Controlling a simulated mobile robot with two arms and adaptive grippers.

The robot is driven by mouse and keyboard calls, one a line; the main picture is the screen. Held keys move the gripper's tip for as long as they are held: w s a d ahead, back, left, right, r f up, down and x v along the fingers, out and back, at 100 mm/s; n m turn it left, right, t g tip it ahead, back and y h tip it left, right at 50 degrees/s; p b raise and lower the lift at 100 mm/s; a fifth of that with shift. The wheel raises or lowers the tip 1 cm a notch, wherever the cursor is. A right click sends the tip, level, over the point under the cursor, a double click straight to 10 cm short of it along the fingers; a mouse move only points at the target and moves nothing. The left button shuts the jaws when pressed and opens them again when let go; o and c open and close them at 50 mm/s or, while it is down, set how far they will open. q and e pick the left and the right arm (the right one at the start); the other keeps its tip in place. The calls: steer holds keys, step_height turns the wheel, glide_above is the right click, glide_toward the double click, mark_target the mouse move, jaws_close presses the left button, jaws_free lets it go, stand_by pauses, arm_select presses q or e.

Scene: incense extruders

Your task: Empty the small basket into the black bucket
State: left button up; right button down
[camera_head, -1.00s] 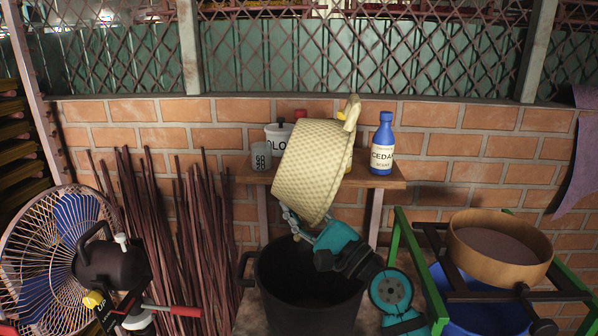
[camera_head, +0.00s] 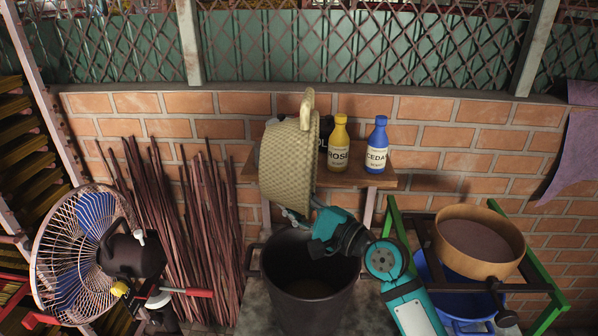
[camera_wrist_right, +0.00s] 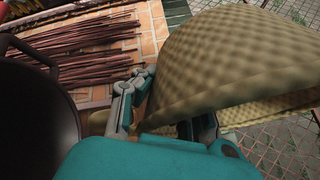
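The small basket (camera_head: 284,165) is woven and pale yellow, with a loop handle. In the head view it is tipped on its side above the black bucket (camera_head: 318,300), toward the bucket's back left. My right gripper (camera_head: 302,211) is shut on the basket's wall near its lower edge. The wrist view shows the basket wall (camera_wrist_right: 235,60) between my fingers (camera_wrist_right: 168,108), with the bucket (camera_wrist_right: 38,120) at the left. The basket's inside and any contents are hidden. The visible bucket floor looks dark brown; I cannot tell whether anything lies there. My left gripper is not in view.
Behind the bucket, a wooden shelf (camera_head: 350,178) holds a yellow ROSE bottle (camera_head: 339,145), a blue CEDAR bottle (camera_head: 376,146) and a partly hidden container. Reddish sticks (camera_head: 190,235) and a fan (camera_head: 75,255) stand left. A green frame with a sieve (camera_head: 480,245) stands right.

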steer(key=p, duration=0.1)
steer(key=h+p, duration=0.1)
steer(key=p, duration=0.1)
steer(key=shift+a+r+n+g, duration=0.2)
steer(key=shift+a+n+g, duration=0.05)
steer(key=shift+n+g, duration=0.15)
steer(key=shift+a+f+p, duration=0.1)
steer(key=shift+f+p, duration=0.3)
steer(key=shift+f, duration=0.1)
steer(key=p, duration=0.1)
steer(key=h+p, duration=0.1)
steer(key=p, duration=0.1)
steer(key=shift+w+r+n+g, duration=0.1)
steer(key=shift+r+n+g, duration=0.15)
steer(key=shift+n+g, duration=0.15)
steer(key=shift+f+n+h, duration=0.3)
steer(key=shift+f+h, duration=0.2)
steer(key=shift+f, duration=0.05)
step_height(320, 180, down, 5)
steer(key=d+n+g+h, duration=0.2)
steer(key=n+h, duration=0.3)
steer(key=h, duration=0.6)
steer(key=shift+a+r, duration=0.15)
steer(key=shift+r, duration=2.2)
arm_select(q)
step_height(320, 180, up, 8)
